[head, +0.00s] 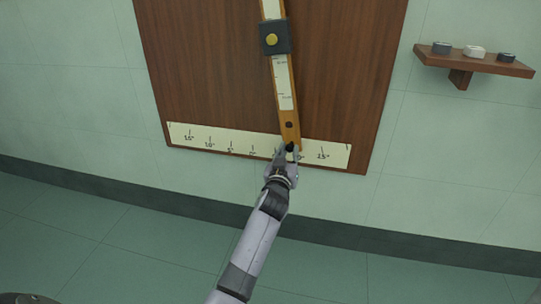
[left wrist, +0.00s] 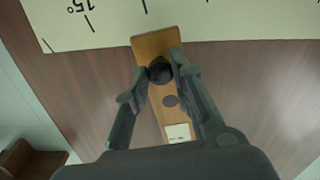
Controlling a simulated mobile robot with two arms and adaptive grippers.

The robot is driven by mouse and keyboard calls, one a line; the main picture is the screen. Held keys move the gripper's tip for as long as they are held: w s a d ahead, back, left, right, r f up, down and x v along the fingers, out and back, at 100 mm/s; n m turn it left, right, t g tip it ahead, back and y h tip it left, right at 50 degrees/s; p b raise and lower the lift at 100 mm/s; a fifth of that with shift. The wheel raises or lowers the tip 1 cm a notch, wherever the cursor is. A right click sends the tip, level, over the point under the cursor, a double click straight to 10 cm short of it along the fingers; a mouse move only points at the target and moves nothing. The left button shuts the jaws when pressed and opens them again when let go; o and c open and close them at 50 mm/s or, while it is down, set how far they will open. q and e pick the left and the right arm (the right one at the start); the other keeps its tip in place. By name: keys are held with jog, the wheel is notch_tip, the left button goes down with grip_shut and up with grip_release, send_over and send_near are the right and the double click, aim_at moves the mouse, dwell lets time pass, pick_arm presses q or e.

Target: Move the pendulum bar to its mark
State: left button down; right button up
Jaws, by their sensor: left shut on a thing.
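The pendulum bar (head: 283,88) is a long wooden strip with white scale labels, hanging on a dark wood board and tilted so its lower end lies to the right. A black sliding block with a yellow knob (head: 272,40) sits on its upper part. A white angle scale (head: 215,139) runs along the board's bottom edge; the bar's end lies over its right half, short of the 15° mark (head: 322,153). My left gripper (head: 288,151) is shut on the black peg near the bar's lower end. The left wrist view shows the fingers on both sides of that peg (left wrist: 160,72).
A small wooden shelf (head: 475,62) on the wall at the right holds two dark pieces and one white piece. The wall around the board (head: 200,70) is bare, and the floor below is clear.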

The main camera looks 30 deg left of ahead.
pick_arm(q)
jog(key=shift+d, duration=0.35)
jog(key=c, duration=1.4)
grip_release()
jog(key=shift+o, duration=0.2)
jog(key=v, duration=1.2)
jog(key=shift+w+r, duration=0.1)
